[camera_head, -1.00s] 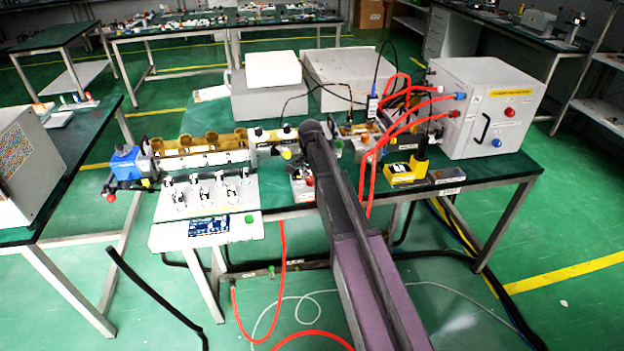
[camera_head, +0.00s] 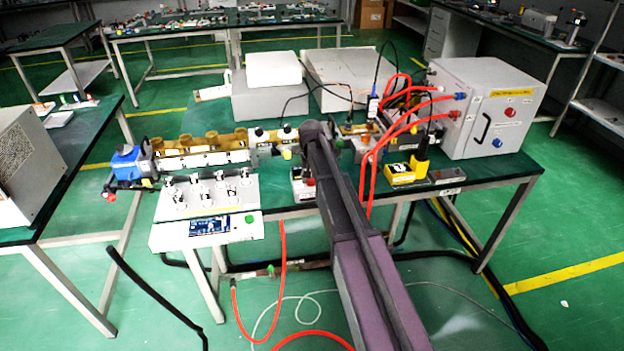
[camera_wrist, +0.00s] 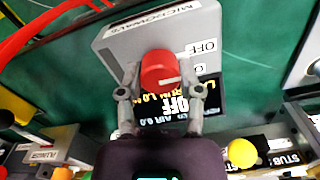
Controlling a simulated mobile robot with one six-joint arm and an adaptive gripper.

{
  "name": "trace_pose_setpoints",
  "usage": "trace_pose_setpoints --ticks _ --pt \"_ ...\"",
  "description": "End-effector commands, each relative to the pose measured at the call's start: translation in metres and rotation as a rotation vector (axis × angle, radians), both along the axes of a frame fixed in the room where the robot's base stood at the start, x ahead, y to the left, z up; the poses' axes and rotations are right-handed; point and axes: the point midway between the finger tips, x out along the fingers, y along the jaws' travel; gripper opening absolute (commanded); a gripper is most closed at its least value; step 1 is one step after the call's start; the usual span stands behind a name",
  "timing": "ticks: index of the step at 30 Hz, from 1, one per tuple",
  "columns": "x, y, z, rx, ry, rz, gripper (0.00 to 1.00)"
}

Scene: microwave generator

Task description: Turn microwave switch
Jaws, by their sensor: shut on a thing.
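The microwave switch is a round red knob (camera_wrist: 160,70) on a light grey box (camera_wrist: 118,40) labelled MICROWAVE in the wrist view. The lettering appears upside down. The word OFF is printed beside the knob, and a black display (camera_wrist: 180,104) with OFF in yellow and white text lies below it. My gripper (camera_wrist: 158,76) is shut on the red knob, one finger on each side. The fingers cover part of the display. In the head view my arm hides the gripper, and I cannot make out the knob there.
A grey box labelled PLUNGER (camera_wrist: 45,153) and a yellow knob (camera_wrist: 242,153) are near the gripper. In the head view, red hoses (camera_head: 372,165) hang close right of my arm. A white cabinet (camera_head: 487,105) stands at the bench's right end. Green benchtop (camera_head: 500,168) is bare before it.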

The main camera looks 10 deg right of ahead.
Motion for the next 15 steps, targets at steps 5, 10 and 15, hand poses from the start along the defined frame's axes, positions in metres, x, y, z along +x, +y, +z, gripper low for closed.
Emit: trace_pose_setpoints --ticks 5,10,15 --pt "-0.0033 0.0007 -0.0005 0.002 0.007 0.007 0.00" --pt "-0.0033 0.0007 -0.0005 0.002 0.007 0.006 0.00" --pt "-0.0027 0.0004 -0.0004 0.001 0.005 0.005 0.81"
